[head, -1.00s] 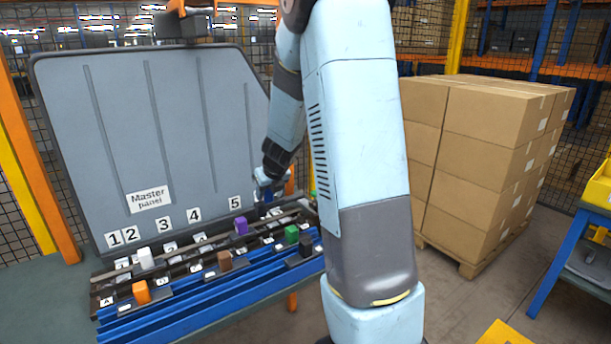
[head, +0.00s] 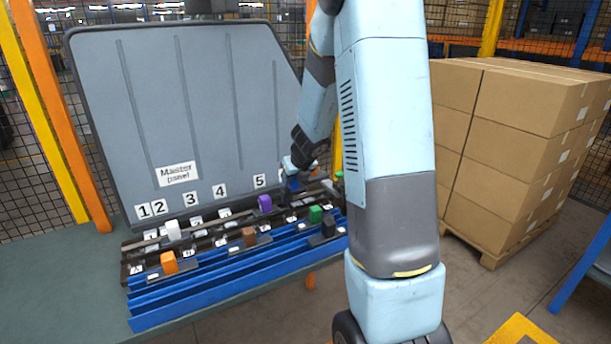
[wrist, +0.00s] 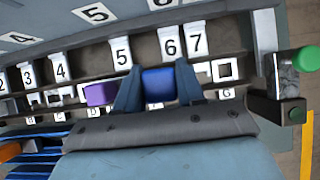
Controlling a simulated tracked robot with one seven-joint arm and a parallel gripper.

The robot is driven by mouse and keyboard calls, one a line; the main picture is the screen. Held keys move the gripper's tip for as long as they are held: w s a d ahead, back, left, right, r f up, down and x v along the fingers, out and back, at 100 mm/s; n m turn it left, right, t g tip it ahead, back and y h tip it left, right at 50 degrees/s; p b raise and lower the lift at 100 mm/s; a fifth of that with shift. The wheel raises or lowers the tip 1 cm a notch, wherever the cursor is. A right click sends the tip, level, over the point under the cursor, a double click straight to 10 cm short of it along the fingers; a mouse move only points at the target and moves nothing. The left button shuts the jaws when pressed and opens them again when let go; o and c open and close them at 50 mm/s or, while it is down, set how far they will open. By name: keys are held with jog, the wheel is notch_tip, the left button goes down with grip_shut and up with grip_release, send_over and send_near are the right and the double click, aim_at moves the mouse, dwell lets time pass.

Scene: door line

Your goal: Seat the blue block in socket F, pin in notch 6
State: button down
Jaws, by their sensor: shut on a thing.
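My gripper (wrist: 158,88) is shut on the blue block (wrist: 158,80), which sits between its two fingers. In the wrist view the block is below the plate marked 6 (wrist: 168,42), slightly to its left. In the head view the blue block (head: 292,184) is at the right part of the rail, right of the 5 label. Socket F, the block's underside and any pin are hidden by the gripper, so I cannot tell whether the block touches the rail.
A purple block (wrist: 100,94) stands just left of my gripper. The master panel (head: 150,110) rises behind. A green knob (wrist: 306,58) is at the right end.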

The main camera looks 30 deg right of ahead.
aim_at(294, 188)
jog(key=shift+a+f, duration=0.25)
jog(key=shift+a, duration=0.05)
jog(key=shift+f, duration=0.35)
jog(key=shift+s+f, duration=0.1)
jog(key=shift+f, duration=1.8)
jog(key=c, duration=0.6)
grip_release()
jog(key=v, duration=1.3)
jog(key=shift+s+r, duration=0.2)
jog(key=shift+r, duration=0.05)
